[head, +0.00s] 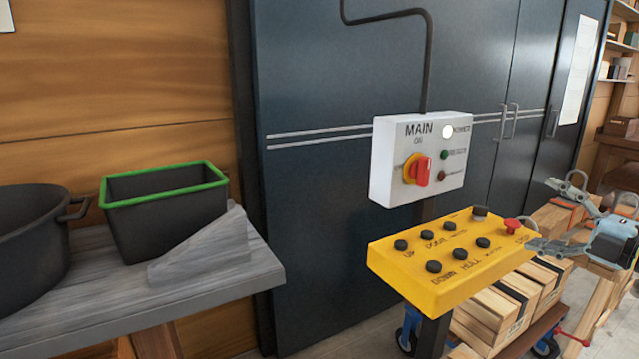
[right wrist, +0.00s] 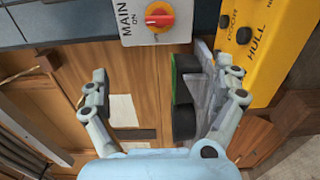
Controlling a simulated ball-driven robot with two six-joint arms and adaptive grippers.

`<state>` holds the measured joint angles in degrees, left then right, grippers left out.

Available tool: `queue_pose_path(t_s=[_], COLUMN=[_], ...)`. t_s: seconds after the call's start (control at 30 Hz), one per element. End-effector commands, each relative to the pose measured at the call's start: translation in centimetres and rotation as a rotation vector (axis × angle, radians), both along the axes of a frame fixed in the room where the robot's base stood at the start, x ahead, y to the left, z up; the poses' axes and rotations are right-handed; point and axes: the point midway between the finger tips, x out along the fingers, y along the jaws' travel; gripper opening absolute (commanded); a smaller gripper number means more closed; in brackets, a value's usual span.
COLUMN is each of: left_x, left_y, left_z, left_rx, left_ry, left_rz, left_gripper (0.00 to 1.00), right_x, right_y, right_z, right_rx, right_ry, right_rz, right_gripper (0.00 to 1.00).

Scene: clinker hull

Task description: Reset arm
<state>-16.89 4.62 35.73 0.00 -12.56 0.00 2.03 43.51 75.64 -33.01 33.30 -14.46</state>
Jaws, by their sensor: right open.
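My right gripper (head: 545,216) is at the right edge of the head view, with its fingers spread and nothing between them. It is just right of the yellow button box (head: 447,262), near that box's red stop button (head: 513,226). In the right wrist view the same gripper (right wrist: 166,82) shows two grey fingers wide apart. The yellow box (right wrist: 275,40) is at its upper right. The white MAIN switch box (right wrist: 155,22) with a red knob is at the top centre. My left gripper is not in view.
In the head view the white MAIN box (head: 420,157) is in front of dark cabinet doors (head: 330,90). A grey bench (head: 250,270) at left holds a black pot (head: 30,235) and a green-rimmed bin (head: 165,210).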

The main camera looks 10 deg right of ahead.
Motion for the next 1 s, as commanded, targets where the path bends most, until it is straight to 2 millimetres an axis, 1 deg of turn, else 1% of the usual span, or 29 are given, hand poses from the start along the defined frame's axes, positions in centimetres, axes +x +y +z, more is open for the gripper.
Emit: queue_pose_path(t_s=[0.03,0.07,0.2,0.27,0.37,0.47,0.57,0.67,0.77,0.83,0.87,0.9,0.97,1.0], left_x=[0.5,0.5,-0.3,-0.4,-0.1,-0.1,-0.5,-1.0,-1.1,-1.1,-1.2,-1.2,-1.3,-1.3], left_y=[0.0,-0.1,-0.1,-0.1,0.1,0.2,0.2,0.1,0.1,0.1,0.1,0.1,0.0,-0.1], left_z=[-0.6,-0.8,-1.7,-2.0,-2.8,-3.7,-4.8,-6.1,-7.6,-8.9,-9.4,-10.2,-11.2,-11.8], left_rx=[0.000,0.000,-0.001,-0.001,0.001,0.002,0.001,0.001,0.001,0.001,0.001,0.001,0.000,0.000], left_ry=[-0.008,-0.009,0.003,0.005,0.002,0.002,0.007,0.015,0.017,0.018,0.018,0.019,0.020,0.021], left_rz=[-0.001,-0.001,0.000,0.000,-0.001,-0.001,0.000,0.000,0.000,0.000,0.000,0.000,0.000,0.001], left_gripper=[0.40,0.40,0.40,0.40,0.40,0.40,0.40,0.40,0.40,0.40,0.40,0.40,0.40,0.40], right_x=[-0.3,-0.4,-0.9,-1.1,-1.7,-2.4,-3.4,-4.6,-6.4,-8.3,-9.2,-10.7,-13.0,-14.7], right_y=[0.1,0.2,0.9,1.2,1.7,2.1,2.4,2.7,3.0,3.3,3.5,3.7,4.2,4.6], right_z=[-1.2,-1.7,-3.9,-4.9,-7.2,-10.3,-13.9,-18.4,-24.1,-29.3,-31.5,-34.6,-39.1,-42.1], right_rx=[0.004,0.007,0.030,0.040,0.064,0.100,0.146,0.206,0.282,0.350,0.380,0.423,0.486,0.525], right_ry=[0.008,0.013,0.030,0.037,0.059,0.089,0.128,0.181,0.254,0.325,0.356,0.404,0.475,0.524], right_rz=[0.000,0.000,-0.001,-0.002,-0.010,-0.024,-0.053,-0.098,-0.166,-0.234,-0.263,-0.312,-0.384,-0.433], right_gripper=[0.96,0.96,0.96,0.96,0.96,0.96,0.96,0.96,0.96,0.96,0.96,0.96,0.96,0.96])
